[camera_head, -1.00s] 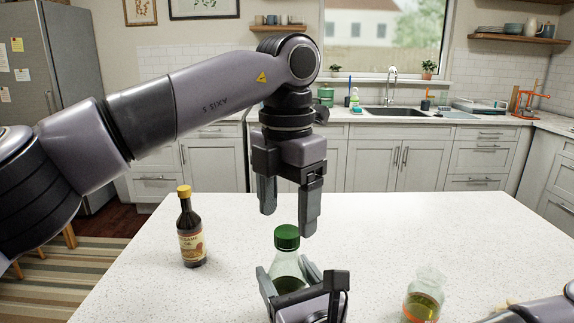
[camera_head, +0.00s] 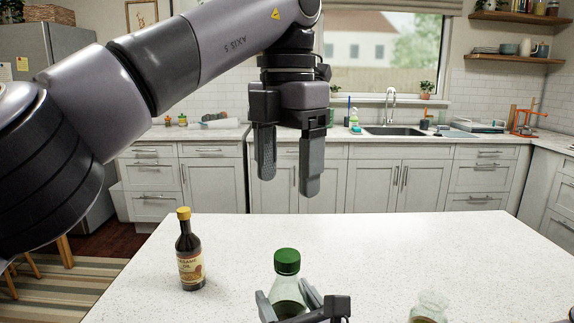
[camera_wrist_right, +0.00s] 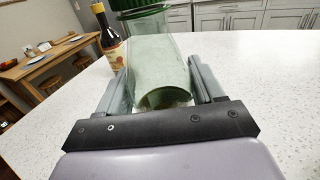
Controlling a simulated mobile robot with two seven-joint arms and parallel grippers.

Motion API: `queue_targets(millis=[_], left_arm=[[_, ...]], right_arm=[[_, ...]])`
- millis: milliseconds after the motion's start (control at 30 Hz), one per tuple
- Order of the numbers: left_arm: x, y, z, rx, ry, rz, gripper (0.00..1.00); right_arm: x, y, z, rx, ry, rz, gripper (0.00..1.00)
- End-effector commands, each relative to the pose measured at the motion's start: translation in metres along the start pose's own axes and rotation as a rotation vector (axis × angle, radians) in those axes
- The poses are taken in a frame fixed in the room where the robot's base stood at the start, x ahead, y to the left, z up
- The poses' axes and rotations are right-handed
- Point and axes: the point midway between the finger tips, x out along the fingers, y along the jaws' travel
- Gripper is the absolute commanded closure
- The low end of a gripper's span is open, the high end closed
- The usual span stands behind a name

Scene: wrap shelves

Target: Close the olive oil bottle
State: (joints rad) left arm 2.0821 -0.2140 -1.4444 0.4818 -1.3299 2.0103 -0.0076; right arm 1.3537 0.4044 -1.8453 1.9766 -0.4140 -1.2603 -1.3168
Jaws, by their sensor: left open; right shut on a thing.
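The olive oil bottle (camera_head: 287,287) is clear glass with a green cap (camera_head: 287,261) sitting on its top. It stands upright near the table's front edge, its lower part cut off by the picture. My right gripper (camera_head: 300,307) is shut around its body. In the right wrist view the greenish glass bottle (camera_wrist_right: 158,70) is between my right fingers (camera_wrist_right: 160,88), and its top is out of frame. My left gripper (camera_head: 287,180) is open and empty, pointing down, above the cap with a clear gap between them.
A dark sesame oil bottle (camera_head: 190,258) with a yellow cap stands left on the white table (camera_head: 390,250). A small glass container (camera_head: 429,308) stands at the front right. The table behind the bottles is clear. Cabinets and a sink (camera_head: 395,130) are at the back.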

Motion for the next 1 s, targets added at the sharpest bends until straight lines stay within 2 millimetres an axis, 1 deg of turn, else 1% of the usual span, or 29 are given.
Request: queue_targets(millis=[133,167,200,233,267,533,633,767,1000], left_arm=[[0.0,0.0,0.0,0.0,0.0,0.001,0.28],[0.0,0.0,0.0,0.0,0.0,0.001,0.28],[0.0,0.0,0.0,0.0,0.0,0.001,0.28],[0.0,0.0,0.0,0.0,0.001,0.001,0.28],[0.0,0.0,0.0,0.0,0.001,0.001,0.28],[0.001,0.0,0.0,0.0,0.001,0.001,0.28],[0.001,0.0,0.0,0.0,0.001,0.001,0.28],[0.004,0.0,0.0,0.0,0.001,0.001,0.28],[0.008,0.0,0.0,0.0,0.001,0.001,0.28]], right_arm=[[0.0,0.0,-0.001,-0.001,0.002,0.0,1.0],[0.0,0.0,-0.001,-0.001,0.002,0.0,0.29],[0.0,0.0,-0.001,-0.001,0.002,0.0,0.16],[0.0,0.0,-0.001,-0.001,0.002,0.0,0.07],[0.0,0.0,-0.001,0.0,0.002,0.0,0.03],[0.0,0.0,0.0,0.0,0.001,0.0,0.03],[-0.004,0.0,-0.001,0.0,0.002,0.0,0.03],[-0.017,0.0,-0.002,0.003,0.003,0.001,0.03],[-0.05,0.0,-0.002,0.002,0.003,0.001,0.03]])
